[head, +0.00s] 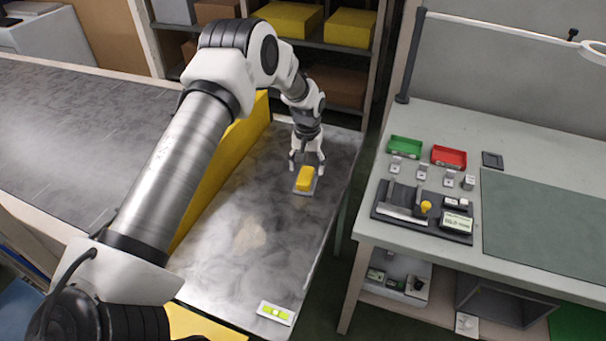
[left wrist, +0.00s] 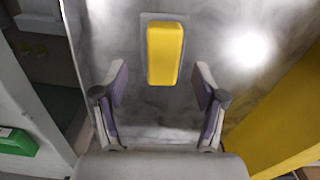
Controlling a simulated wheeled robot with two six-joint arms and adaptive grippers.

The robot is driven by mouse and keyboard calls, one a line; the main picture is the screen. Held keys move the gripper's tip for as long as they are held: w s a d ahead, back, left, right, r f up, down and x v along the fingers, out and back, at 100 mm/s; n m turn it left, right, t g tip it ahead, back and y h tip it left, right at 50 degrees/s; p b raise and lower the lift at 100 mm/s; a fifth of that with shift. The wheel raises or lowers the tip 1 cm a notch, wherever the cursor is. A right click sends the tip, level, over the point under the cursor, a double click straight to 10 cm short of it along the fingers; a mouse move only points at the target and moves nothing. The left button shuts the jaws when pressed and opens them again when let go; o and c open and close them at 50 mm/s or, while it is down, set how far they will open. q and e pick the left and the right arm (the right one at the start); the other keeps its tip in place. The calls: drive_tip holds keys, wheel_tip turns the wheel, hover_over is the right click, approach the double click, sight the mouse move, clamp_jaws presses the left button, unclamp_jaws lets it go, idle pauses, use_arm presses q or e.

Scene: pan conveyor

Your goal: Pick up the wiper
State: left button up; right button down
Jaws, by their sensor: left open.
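The wiper is a yellow block (head: 305,178) on a flat grey plate, lying on the metal table (head: 240,240) near its far right side. In the left wrist view the wiper (left wrist: 165,54) lies just beyond my fingertips, roughly centred between them. My left gripper (head: 306,164) is over the wiper's far end, pointing down. In the left wrist view the left gripper (left wrist: 160,88) has its fingers spread wide, with nothing between them. I cannot tell the exact height of the fingertips above the table. My right gripper is not in view.
A tall yellow panel (head: 232,140) stands along the table's left side. A small device with a green-yellow display (head: 276,313) lies at the near edge. A workbench (head: 430,245) with green (head: 404,147) and red (head: 449,157) trays stands to the right, across a gap.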

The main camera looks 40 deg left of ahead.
sight(306, 175)
use_arm(q)
drive_tip(key=f, duration=0.5)
drive_tip(key=shift+w+a+p, duration=0.25)
drive_tip(key=shift+a+p, duration=0.15)
drive_tip(key=shift+a+f, duration=0.15)
drive_tip(key=shift+f, duration=0.1)
drive_tip(key=shift+s+d+r, duration=0.1)
drive_tip(key=shift+d+r, duration=0.15)
drive_tip(key=shift+r, duration=0.05)
drive_tip(key=shift+c, duration=1)
drive_tip(key=shift+d+r, duration=0.1)
drive_tip(key=c, duration=1.1)
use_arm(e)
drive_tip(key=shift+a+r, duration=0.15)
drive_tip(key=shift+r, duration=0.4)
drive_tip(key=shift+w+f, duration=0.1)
